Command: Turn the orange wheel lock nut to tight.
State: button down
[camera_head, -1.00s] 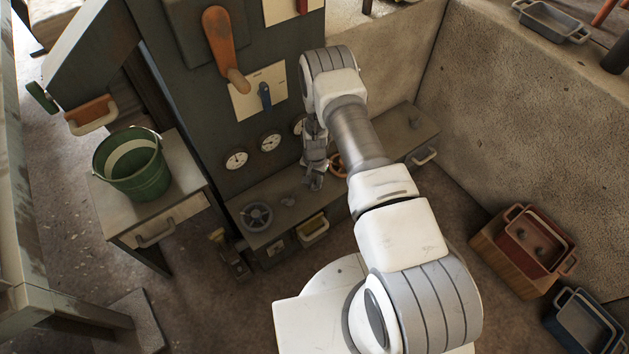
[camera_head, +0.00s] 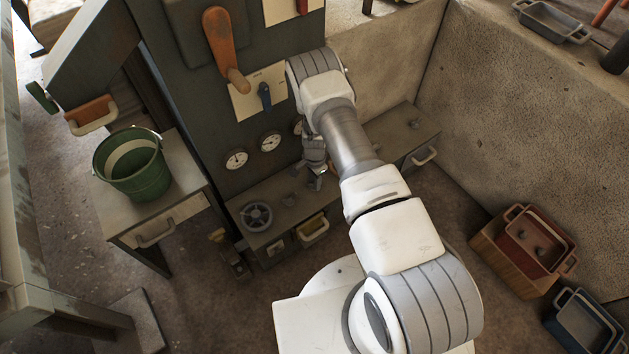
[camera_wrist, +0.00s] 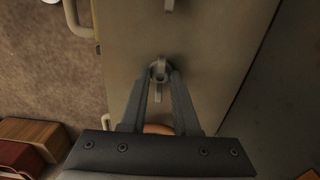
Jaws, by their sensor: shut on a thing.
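In the wrist view, my gripper (camera_wrist: 161,82) points at the grey bench top, its two fingers closed in on a small grey nut (camera_wrist: 159,68). A short lever-like piece (camera_wrist: 158,97) shows just below the nut, between the fingers. Part of the orange wheel (camera_wrist: 158,129) shows between the fingers, close to the gripper body and partly covered by it. In the head view, my gripper (camera_head: 316,176) is low over the bench, under my wrist. The orange wheel and the nut are hidden behind my arm there. The nut's marking or angle is not readable.
The bench (camera_head: 290,212) carries a grey handwheel (camera_head: 257,216) on the left. A dark panel with gauges (camera_head: 270,142) and an orange lever (camera_head: 222,45) rises behind. A green bucket (camera_head: 133,165) stands on a side table. Crates (camera_head: 525,250) lie right on the floor.

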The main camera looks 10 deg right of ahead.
dwell(0.3)
jog(key=c, duration=0.7)
grip_release()
jog(key=shift+o, duration=0.2)
notch_tip(320, 180, up, 18)
jog(key=p, duration=0.6)
jog(key=shift+f, duration=0.25)
